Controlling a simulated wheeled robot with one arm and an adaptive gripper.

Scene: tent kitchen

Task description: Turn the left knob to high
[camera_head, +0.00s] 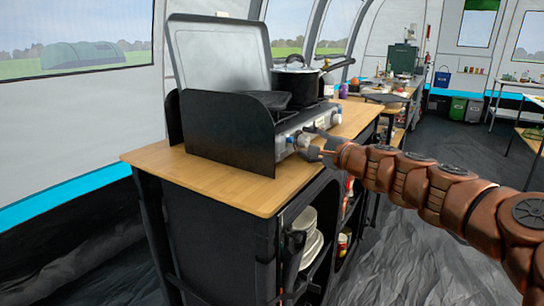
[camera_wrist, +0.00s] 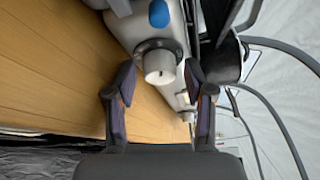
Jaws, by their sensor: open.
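The two-burner stove (camera_head: 228,130) stands on a wooden counter, its lid raised. Its left knob (camera_head: 303,140) is on the near end of the pale front panel. In the wrist view the left knob (camera_wrist: 159,68) is a round white dial on a dark ring, with a small dark mark. A second knob (camera_head: 335,118) sits farther along; it looks small in the wrist view (camera_wrist: 188,117), beside my right finger. My gripper (camera_head: 315,147) is open in front of the left knob. In the wrist view my fingertips (camera_wrist: 160,75) appear on either side of it; contact cannot be told.
The wooden counter (camera_head: 200,172) lies below the panel, close to my gripper. A dark pot (camera_head: 296,82) with a handle sits on the stove. Plates (camera_head: 311,243) are on the shelf beneath. A blue oval (camera_wrist: 158,14) is on the panel near the knob.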

